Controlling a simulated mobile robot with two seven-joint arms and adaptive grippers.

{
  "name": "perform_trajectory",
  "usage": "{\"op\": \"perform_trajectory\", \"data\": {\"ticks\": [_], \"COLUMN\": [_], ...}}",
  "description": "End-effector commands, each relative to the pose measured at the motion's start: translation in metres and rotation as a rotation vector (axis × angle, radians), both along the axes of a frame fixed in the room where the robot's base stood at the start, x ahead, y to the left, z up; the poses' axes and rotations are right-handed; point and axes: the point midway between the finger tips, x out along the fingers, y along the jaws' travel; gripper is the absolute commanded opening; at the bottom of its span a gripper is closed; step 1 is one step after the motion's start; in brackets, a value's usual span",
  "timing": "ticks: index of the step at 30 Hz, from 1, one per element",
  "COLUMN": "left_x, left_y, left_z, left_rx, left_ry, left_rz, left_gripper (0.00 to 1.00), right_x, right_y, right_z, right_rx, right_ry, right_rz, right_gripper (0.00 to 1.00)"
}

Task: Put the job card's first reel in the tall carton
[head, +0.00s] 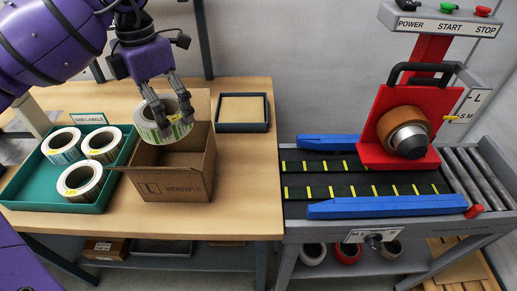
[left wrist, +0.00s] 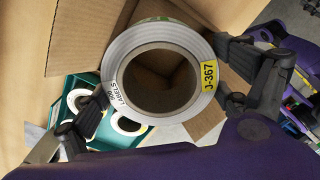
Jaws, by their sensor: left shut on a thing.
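My left gripper (head: 174,120) is shut on a label reel (head: 150,130), a white ring with a green patterned side. In the left wrist view the reel (left wrist: 120,68) shows a yellow tag reading J-367. The gripper holds it over the open top of the tall brown carton (head: 172,188), which is marked L and WENDAPLO. The reel's lower edge overlaps the carton's mouth in the head view; I cannot tell how deep it sits. I cannot make out a job card. My right gripper is not in view.
A green tray (head: 32,193) left of the carton holds several reels with yellow tags. A dark shallow tray (head: 243,130) lies behind the carton. Bare table lies right of the carton.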

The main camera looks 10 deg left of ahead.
Motion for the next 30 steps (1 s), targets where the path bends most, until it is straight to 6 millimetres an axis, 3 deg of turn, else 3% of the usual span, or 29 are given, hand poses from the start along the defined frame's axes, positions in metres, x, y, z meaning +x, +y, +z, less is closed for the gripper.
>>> {"op": "perform_trajectory", "data": {"ticks": [13, 23, 30], "left_x": [-0.002, -0.001, -0.002], "left_y": [-0.001, 0.000, 0.000], "left_z": [-0.107, -0.138, -0.173], "left_rx": [-0.002, 0.000, -0.001], "left_ry": [0.004, 0.001, 0.002], "left_rz": [0.009, 0.009, 0.009], "left_gripper": [0.55, 0.55, 0.55], "right_x": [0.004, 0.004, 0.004], "right_y": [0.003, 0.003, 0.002], "right_z": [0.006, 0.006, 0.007], "right_rx": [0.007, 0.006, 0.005], "right_ry": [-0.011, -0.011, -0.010], "right_rz": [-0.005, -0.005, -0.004], "right_gripper": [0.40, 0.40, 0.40]}}
